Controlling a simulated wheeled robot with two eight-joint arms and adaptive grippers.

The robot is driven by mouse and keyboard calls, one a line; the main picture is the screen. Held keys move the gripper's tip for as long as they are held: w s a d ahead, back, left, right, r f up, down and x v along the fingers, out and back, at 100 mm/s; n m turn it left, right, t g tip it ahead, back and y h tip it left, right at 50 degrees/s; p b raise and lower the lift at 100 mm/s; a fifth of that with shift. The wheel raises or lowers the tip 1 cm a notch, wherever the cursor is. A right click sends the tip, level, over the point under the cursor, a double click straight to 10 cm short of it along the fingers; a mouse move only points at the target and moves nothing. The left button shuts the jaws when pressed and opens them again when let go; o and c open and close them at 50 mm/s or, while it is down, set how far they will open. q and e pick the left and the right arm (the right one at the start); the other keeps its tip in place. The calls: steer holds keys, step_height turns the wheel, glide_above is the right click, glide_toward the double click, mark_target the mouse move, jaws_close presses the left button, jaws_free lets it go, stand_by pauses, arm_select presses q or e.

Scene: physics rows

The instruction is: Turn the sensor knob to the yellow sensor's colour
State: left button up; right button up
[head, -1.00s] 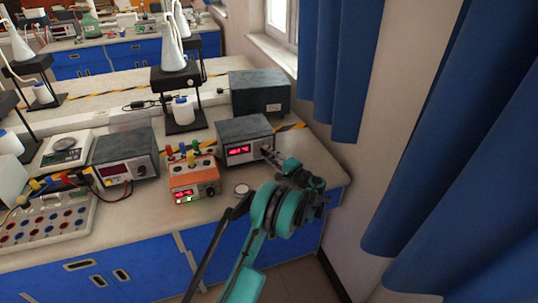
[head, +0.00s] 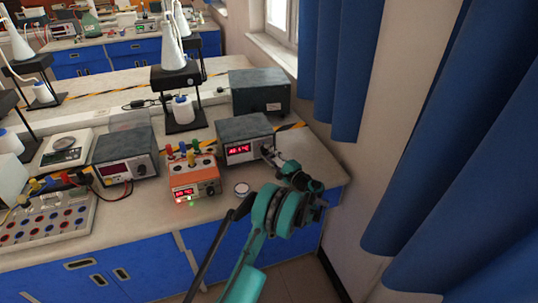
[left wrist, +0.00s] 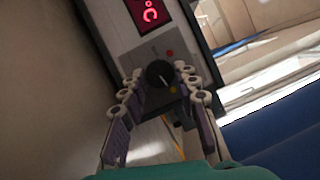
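The grey meter box (head: 245,138) with a red display stands at the right of the bench. Its black knob (left wrist: 159,74) shows in the left wrist view, with a white pointer slanting down and right. A red dot (left wrist: 170,53) and a yellow-orange dot (left wrist: 173,89) lie on the panel beside the knob. The pointer appears to aim near the yellow-orange dot. My left gripper (head: 267,152) is at the meter's front. Its open fingers (left wrist: 159,71) stand either side of the knob; I cannot tell whether they touch it. My right gripper is not in view.
Another meter (head: 125,158) and a rack (head: 45,220) are farther left. Blue curtains hang at right.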

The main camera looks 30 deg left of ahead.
arm_select(q)
steer(key=shift+o, duration=1.2)
steer(key=v, duration=1.2)
steer(key=shift+r, duration=0.1)
